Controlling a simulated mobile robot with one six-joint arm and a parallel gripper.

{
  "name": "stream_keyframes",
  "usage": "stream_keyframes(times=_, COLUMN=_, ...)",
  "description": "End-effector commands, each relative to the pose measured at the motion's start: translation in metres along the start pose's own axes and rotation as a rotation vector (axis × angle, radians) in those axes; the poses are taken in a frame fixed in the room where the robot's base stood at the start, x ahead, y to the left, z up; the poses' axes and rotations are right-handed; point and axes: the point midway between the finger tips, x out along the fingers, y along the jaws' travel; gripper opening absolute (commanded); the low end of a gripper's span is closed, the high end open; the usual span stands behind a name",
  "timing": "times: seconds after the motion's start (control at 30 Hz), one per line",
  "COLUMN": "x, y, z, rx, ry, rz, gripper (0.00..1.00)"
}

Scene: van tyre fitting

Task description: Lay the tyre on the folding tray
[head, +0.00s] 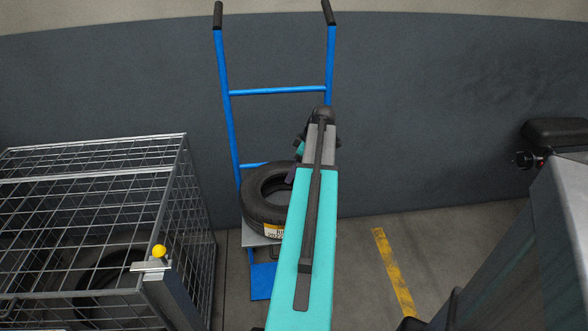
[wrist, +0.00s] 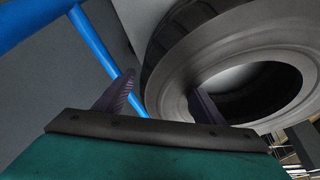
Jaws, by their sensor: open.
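The tyre (wrist: 175,75) also fills the upper right of the wrist view. My gripper (wrist: 163,84) is open, with one dark finger outside the tyre and the other by the edge of its centre hole. The tyre's wall appears between them; I cannot tell whether they touch it. In the head view, my arm hides most of the gripper.
A wire mesh cage (head: 90,220) with a yellow knob (head: 159,251) stands at left, with another dark tyre (head: 110,290) inside. A grey wall (head: 430,110) is behind the truck. Floor with a yellow stripe (head: 393,270) is clear to the right.

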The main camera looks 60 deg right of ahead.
Motion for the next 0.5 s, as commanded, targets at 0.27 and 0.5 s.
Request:
stream_keyframes(times=0.27, x=-0.025, y=0.001, z=0.000, rx=0.000, ry=0.000, rz=0.002, gripper=0.63)
stream_keyframes(times=0.5, x=-0.061, y=0.001, z=0.000, rx=0.000, ry=0.000, rz=0.002, gripper=0.63)
